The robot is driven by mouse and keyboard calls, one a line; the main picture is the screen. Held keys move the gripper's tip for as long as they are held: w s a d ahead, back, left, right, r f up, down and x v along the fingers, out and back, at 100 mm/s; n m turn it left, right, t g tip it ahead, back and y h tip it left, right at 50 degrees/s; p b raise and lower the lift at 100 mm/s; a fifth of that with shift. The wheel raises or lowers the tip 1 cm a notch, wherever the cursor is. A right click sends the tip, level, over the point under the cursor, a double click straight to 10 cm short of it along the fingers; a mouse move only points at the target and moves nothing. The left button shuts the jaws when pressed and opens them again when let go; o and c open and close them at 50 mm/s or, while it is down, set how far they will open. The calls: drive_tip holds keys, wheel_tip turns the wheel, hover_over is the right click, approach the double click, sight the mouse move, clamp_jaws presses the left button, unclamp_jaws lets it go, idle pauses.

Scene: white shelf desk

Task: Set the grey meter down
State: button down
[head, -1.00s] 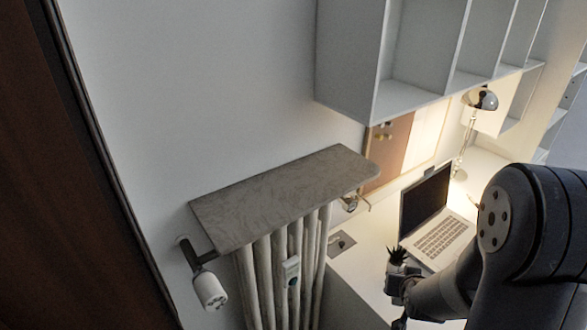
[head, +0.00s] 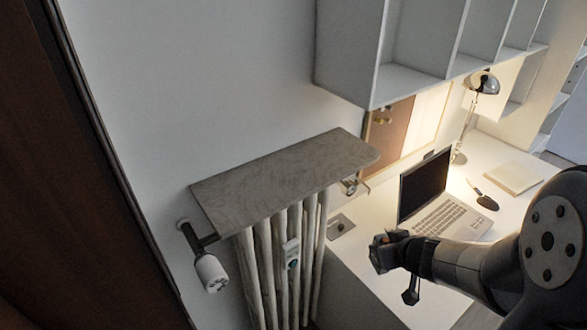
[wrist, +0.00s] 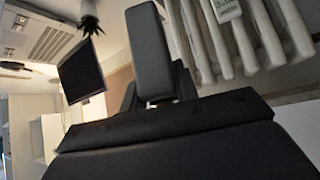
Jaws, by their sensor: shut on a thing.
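My gripper (head: 392,250) is held out over the near left part of the white desk (head: 355,262), left of the laptop. In the wrist view my gripper (wrist: 155,92) is shut on a dark grey block, which I take to be the grey meter (wrist: 150,45). Its face and any display are not readable. In the head view the held thing is small and dark at the arm's end, and I cannot tell its outline from the fingers. It appears to be above the desk; the gap beneath is not clear.
An open laptop (head: 425,190), a dark mouse (head: 487,202), a notebook (head: 513,178) and a lamp (head: 482,82) are on the desk. A potted plant shows in the wrist view (wrist: 90,22). A radiator (head: 268,275) with a small pale device (head: 291,252) and a shelf above (head: 285,180) stands left.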

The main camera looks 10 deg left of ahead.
drive_tip(key=s+a+r+n+g+y, duration=0.1)
drive_tip(key=s+a+r+n+g, duration=0.2)
drive_tip(key=a+r+n+g, duration=0.4)
drive_tip(key=s+a+r+n+g, duration=0.4)
drive_tip(key=a+r+n+g, duration=0.3)
drive_tip(key=a+r+n, duration=0.8)
wheel_tip(320, 180, up, 2)
drive_tip(key=shift+a+r+g+y, duration=0.25)
drive_tip(key=shift+g+y, duration=0.15)
